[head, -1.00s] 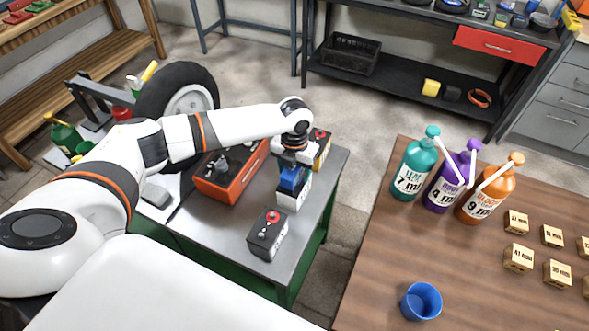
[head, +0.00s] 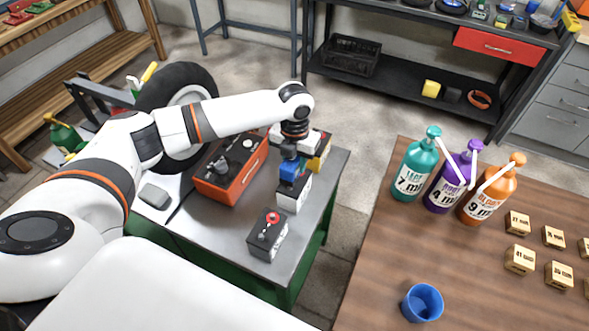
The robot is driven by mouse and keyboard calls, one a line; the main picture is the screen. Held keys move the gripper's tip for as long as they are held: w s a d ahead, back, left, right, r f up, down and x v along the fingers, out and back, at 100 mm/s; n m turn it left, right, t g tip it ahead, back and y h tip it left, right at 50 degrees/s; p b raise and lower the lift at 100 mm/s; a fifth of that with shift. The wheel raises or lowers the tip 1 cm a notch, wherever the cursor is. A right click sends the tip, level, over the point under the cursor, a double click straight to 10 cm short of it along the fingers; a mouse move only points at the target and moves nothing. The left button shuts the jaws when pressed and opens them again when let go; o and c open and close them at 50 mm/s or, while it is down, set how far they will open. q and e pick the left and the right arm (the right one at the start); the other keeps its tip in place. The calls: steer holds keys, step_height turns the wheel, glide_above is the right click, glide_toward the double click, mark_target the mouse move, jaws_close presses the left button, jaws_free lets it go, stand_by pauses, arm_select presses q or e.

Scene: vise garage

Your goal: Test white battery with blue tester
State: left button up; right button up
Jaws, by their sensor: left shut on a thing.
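The white battery (head: 292,197) stands upright on the grey metal table, white-sided with a dark top. My left gripper (head: 290,157) is shut on the blue tester (head: 289,171) and holds it upright, over the back part of the white battery. Whether the tester touches the battery's terminals cannot be made out. The gripper and tester hide part of the battery's top. My right gripper is not in view.
A grey battery with a red knob (head: 267,237) stands in front, and a yellow battery (head: 323,154) behind. An orange-red box (head: 230,173) sits to the left on the metal table (head: 222,236). A wooden table with bottles and a blue cup (head: 422,302) is at right.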

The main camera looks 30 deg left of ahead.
arm_select(q)
step_height(320, 180, up, 6)
steer(key=shift+f, duration=0.1)
steer(key=shift+r, duration=0.45)
steer(key=shift+r+p, duration=2.8)
steer(key=shift+p, duration=0.8)
